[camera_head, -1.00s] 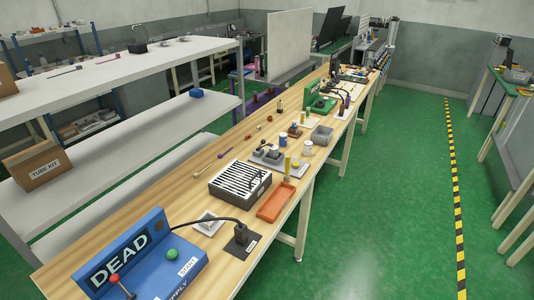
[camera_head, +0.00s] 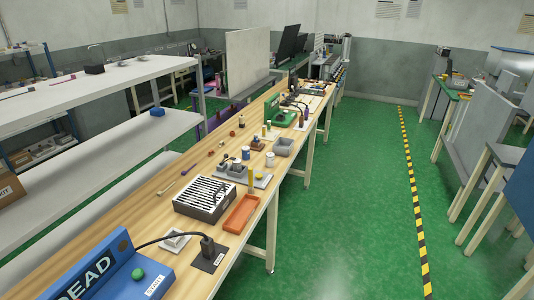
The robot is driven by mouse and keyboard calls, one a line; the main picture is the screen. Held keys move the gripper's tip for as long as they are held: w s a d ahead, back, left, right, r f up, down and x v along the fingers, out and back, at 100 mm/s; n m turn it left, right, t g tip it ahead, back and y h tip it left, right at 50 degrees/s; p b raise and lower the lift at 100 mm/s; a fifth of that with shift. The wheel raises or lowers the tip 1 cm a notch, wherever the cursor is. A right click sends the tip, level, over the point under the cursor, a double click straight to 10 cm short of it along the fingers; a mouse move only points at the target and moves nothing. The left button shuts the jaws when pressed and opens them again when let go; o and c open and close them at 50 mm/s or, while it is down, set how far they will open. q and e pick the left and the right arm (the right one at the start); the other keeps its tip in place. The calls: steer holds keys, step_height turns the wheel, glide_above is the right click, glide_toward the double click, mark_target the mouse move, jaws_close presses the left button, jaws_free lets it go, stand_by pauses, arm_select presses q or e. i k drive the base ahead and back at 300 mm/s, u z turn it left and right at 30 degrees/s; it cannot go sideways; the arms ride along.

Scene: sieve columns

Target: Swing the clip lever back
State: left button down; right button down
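No clip lever can be made out for certain at this size. A green device (camera_head: 281,117) stands far along the wooden bench, with small parts around it too small to tell apart. A blue box marked DEAD (camera_head: 100,272) with a green button (camera_head: 138,274) stands at the near end of the bench. A black plug (camera_head: 207,246) on a dark plate joins it by a cable. Neither of my grippers is in view.
The long wooden bench (camera_head: 150,222) carries a slotted black-and-white box (camera_head: 205,198), an orange tray (camera_head: 241,213) and a grey bin (camera_head: 283,147). White shelves (camera_head: 75,90) stand on the left. The green floor right of the bench is clear, with a striped line (camera_head: 412,190).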

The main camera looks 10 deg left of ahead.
mark_target(226, 156)
steer(key=z, duration=0.35)
steer(key=i, duration=1)
steer(key=u, duration=0.15)
